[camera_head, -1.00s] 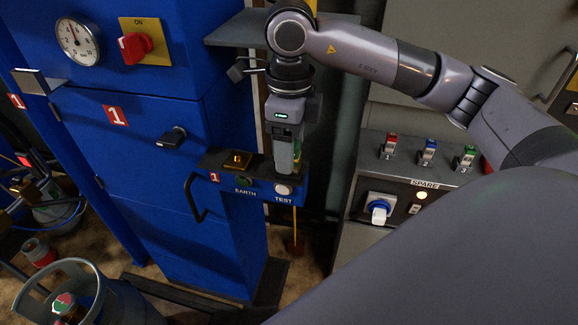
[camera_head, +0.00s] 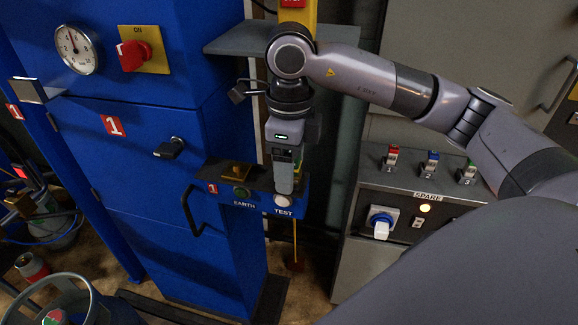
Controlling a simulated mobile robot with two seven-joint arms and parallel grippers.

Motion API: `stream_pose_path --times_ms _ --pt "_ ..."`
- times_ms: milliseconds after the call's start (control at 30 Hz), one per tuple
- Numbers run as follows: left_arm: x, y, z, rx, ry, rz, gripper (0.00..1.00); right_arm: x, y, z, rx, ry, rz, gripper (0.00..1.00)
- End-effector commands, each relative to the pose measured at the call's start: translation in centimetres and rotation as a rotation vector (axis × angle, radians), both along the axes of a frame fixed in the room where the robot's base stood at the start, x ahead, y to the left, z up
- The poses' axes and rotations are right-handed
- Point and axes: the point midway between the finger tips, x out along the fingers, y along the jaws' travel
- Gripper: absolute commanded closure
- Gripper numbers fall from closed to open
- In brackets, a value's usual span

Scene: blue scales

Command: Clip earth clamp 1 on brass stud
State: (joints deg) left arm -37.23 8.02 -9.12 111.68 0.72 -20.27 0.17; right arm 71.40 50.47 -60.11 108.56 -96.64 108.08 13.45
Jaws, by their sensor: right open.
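The brass stud (camera_head: 236,172) stands on the black top of a small blue box marked EARTH and TEST. My right gripper (camera_head: 284,184) points down at the right end of that box, just above the white TEST button and to the right of the stud. It is open; its fingers look nearly edge-on, so the gap between them is hard to see. A small green-yellow piece (camera_head: 299,160) shows just behind the fingers; I cannot tell whether it is earth clamp 1 or its lead. The clamp is not clearly visible. My left gripper is not in view.
A blue cabinet (camera_head: 150,205) with a black handle stands on the left. A grey shelf (camera_head: 240,38) juts out above the box. A grey SPARE panel (camera_head: 410,200) with switches stands on the right. A thin yellow rod or cord (camera_head: 295,240) hangs below the box.

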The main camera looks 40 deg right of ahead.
Motion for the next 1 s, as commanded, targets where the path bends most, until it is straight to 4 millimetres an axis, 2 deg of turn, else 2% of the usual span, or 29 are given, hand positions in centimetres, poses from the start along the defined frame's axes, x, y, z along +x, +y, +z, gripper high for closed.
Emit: stream_pose_path --times_ms 800,867,1000 --pt "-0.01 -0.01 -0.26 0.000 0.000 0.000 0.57 0.01 0.01 0.03 0.000 0.000 0.000 0.34" --pt "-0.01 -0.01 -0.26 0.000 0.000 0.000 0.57 0.01 0.01 0.02 0.000 0.000 0.000 0.50" --pt "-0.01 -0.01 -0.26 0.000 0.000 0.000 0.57 0.01 0.01 0.02 0.000 0.000 0.000 0.96"
